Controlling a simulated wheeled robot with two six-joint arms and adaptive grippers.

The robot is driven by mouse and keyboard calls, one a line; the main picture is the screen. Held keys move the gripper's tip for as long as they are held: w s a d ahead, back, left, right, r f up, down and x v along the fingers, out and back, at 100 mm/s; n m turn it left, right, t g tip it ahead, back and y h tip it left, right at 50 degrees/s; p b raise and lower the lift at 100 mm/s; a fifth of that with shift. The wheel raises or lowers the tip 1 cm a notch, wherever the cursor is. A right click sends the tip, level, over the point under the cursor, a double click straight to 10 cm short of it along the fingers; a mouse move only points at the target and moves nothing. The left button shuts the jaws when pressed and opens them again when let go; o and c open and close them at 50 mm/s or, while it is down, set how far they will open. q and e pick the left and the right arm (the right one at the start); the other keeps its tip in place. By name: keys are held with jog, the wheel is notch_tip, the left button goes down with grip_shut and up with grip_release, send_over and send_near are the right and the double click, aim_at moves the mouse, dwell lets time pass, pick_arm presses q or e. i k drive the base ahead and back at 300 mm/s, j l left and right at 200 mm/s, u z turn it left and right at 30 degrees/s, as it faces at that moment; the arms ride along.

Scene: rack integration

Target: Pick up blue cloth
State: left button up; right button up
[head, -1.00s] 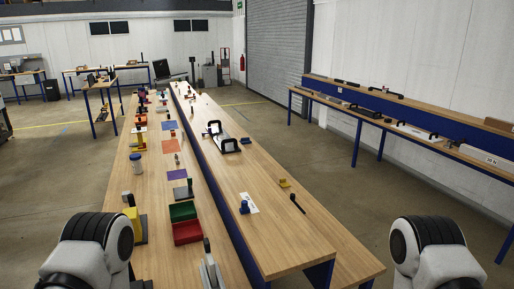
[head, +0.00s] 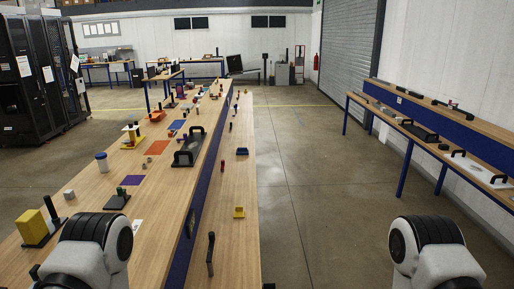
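A flat blue square (head: 177,125), which looks like the blue cloth, lies on the raised left part of the long wooden table, well ahead and left of centre in the head view. An orange square (head: 157,147) lies nearer than it, and a purple square (head: 131,180) lies nearer still. Nothing appears to cover the blue square. Only my upper arm parts show at the bottom left and bottom right. Neither gripper is in view.
A black tray with handles (head: 188,150) stands right of the squares. A yellow block (head: 31,227) and a blue-lidded jar (head: 102,163) stand left. A second bench (head: 436,139) runs along the right wall. Open floor (head: 310,190) lies between the benches. Black racks (head: 28,85) stand far left.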

aim_at(240, 151)
jog(key=i+l+u, duration=0.2)
jog(key=l, duration=0.85)
jog(key=l+u, duration=0.15)
jog(key=l, duration=0.9)
jog(key=i+l+u, duration=0.15)
jog(key=i+l, duration=0.35)
jog(key=i+l+u, duration=0.2)
jog(key=i+l, duration=0.35)
jog(key=i+l+u, duration=0.15)
jog(key=i+l, duration=0.3)
jog(key=l, duration=0.25)
jog(key=i+l+u, duration=0.1)
jog(key=i+l, duration=0.15)
jog(key=i, duration=0.15)
jog(key=i+l+u, duration=0.1)
jog(key=i+l, duration=0.15)
jog(key=i, duration=0.1)
